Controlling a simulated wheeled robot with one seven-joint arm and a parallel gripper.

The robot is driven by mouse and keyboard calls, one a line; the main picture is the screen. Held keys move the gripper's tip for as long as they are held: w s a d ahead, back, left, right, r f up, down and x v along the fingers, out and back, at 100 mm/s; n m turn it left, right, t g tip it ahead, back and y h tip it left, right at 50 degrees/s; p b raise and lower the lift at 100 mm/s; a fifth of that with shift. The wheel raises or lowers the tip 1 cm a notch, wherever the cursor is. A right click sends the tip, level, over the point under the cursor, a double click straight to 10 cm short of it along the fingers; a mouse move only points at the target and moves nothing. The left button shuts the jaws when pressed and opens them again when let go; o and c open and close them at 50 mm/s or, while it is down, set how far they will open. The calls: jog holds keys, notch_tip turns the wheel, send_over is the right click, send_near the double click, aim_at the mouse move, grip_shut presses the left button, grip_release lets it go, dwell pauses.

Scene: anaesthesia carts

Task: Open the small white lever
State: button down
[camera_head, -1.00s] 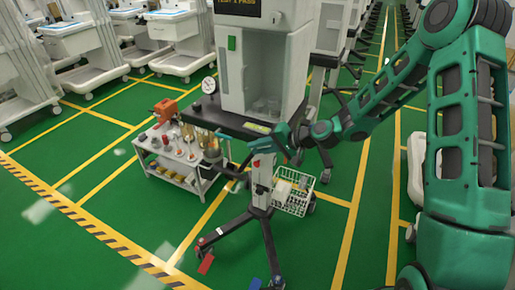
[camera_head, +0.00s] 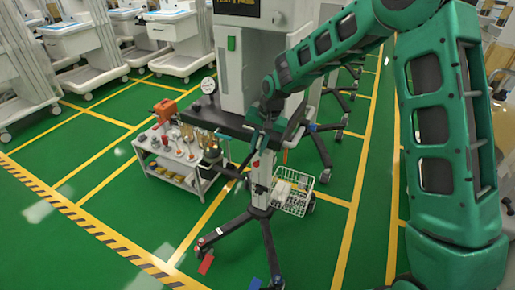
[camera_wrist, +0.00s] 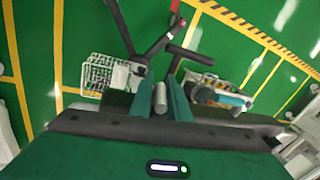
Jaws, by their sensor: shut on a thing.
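My gripper (camera_head: 262,146) is at the front edge of the tall grey-white cart (camera_head: 232,60), above its stand post. In the wrist view, the two green fingers of my gripper (camera_wrist: 161,92) close around a small pale grey-white cylindrical piece (camera_wrist: 160,101). This piece looks like the small white lever, but most of it is hidden by the fingers. In the head view my wrist and fingers cover the lever, so its angle cannot be told.
A wire basket (camera_head: 291,198) hangs on the stand at the right. A dark wheeled base (camera_head: 232,226) spreads below. A small white trolley (camera_head: 180,176) with bottles stands at the left. A round gauge (camera_head: 208,86) sits on the cart's left. Open green floor lies in front.

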jog(key=shift+a+r+h, duration=0.1)
jog(key=shift+a+h, duration=0.15)
jog(key=shift+h, duration=0.05)
dwell(0.4)
jog(key=c, duration=1.8)
grip_release()
jog(key=shift+c, duration=0.2)
jog(key=shift+d, duration=0.1)
jog(key=r, duration=0.3)
jog(key=d+r, duration=0.1)
jog(key=r, duration=0.6)
jog(key=shift+s+d+r, duration=0.2)
jog(key=shift+s+d, duration=0.1)
jog(key=shift+s, duration=0.05)
